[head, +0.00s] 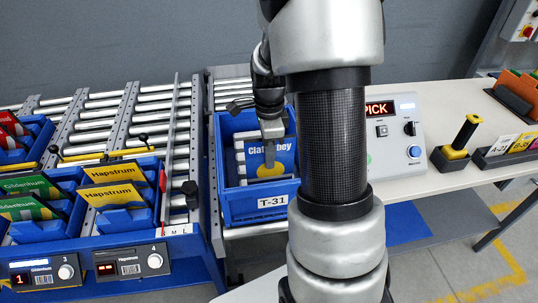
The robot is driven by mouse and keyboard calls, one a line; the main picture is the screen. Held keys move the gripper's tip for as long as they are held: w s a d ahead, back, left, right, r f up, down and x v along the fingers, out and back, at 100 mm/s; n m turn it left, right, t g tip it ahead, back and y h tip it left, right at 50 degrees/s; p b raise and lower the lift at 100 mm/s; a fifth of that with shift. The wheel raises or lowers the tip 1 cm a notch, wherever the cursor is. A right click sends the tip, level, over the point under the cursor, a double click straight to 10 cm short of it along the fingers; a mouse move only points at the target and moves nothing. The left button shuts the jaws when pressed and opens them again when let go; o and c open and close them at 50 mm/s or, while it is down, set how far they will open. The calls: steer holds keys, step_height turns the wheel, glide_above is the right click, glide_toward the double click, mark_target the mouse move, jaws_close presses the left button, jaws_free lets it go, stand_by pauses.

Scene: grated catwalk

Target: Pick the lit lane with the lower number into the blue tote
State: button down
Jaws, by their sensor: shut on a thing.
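The blue tote (228,208), labelled T-31, stands on the rollers in the middle. A blue pack (284,156) with a yellow disc and lettering partly hidden by my gripper is inside it, upright. My gripper (272,138) points down over the tote and is shut on the top of this pack. Whether the pack rests on the tote floor is hidden. At left, a lane display (18,280) shows a lit red 1 beside a Gildertham label. Lane 4's display (106,268), beside a Hapstrum label, is lit with an unclear red reading.
Yellow Hapstrum packs (112,180) and green Gildertham packs (30,195) stand in blue lane bins at left. A control box (395,145) reading PICK, a yellow-black handled tool (460,135) and coloured cards (518,144) sit on the right bench. My arm hides the tote's right side.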

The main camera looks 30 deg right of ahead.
mark_target(269, 176)
steer(key=shift+f, duration=0.2)
stand_by(0.3)
steer(key=shift+f+b, duration=2.85)
steer(key=shift+f, duration=1.2)
steer(key=c, duration=1.3)
jaws_free()
steer(key=shift+c, duration=0.2)
step_height(269, 176, up, 8)
steer(key=p, duration=0.6)
